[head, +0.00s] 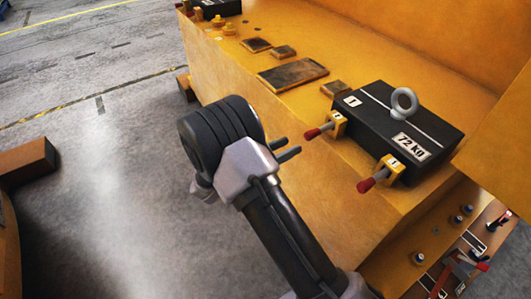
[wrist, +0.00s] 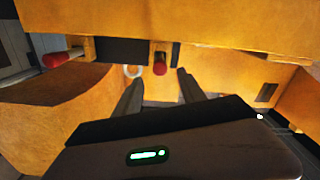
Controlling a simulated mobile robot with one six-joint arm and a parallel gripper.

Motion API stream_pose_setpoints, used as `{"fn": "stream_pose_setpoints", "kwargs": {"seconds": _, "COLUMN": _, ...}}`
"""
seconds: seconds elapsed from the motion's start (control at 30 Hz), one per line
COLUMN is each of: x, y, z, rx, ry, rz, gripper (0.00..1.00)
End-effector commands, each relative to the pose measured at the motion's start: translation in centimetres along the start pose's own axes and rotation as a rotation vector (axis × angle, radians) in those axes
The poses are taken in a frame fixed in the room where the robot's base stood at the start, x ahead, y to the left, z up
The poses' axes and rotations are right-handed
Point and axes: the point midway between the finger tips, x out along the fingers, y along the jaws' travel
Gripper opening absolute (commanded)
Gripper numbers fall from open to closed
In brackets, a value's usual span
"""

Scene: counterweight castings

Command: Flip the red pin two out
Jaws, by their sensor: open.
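The black casting (head: 390,118) marked 72 KG, with a grey lifting eye (head: 404,101), sits on the yellow ledge. Two red-tipped pins stick out from yellow brackets on its near side. The far pin (head: 318,131), on a bracket that seems to read 2, also shows at centre in the wrist view (wrist: 160,64). The near pin (head: 371,181), whose bracket seems to read 1, shows at left in the wrist view (wrist: 58,59). My gripper (head: 293,146) is open and empty, short of the far pin. In the wrist view that pin appears between the fingertips, beyond them.
Flat rusty plates (head: 293,74) lie on the yellow ledge behind the casting. Another black block (head: 217,8) sits at its far end. A panel with knobs and tools (head: 462,255) is at lower right. Open grey floor (head: 110,150) lies left of my arm.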

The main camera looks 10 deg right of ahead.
Motion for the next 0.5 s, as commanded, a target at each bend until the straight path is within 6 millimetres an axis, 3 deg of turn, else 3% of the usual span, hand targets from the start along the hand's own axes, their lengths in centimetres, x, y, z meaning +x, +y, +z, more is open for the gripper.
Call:
{"fn": "stream_pose_setpoints", "kwargs": {"seconds": 0.1, "x": -3.8, "y": 0.0, "z": -0.2, "rx": 0.0, "ry": 0.001, "rz": -0.004, "gripper": 0.48}}
{"fn": "stream_pose_setpoints", "kwargs": {"seconds": 0.23, "x": -7.1, "y": 0.1, "z": -0.1, "rx": 0.0, "ry": 0.001, "rz": -0.002, "gripper": 0.48}}
{"fn": "stream_pose_setpoints", "kwargs": {"seconds": 0.33, "x": -8.6, "y": 0.0, "z": -0.1, "rx": 0.001, "ry": 0.0, "rz": -0.001, "gripper": 0.48}}
{"fn": "stream_pose_setpoints", "kwargs": {"seconds": 0.5, "x": -9.4, "y": 0.0, "z": 0.0, "rx": 0.0, "ry": -0.001, "rz": 0.001, "gripper": 0.48}}
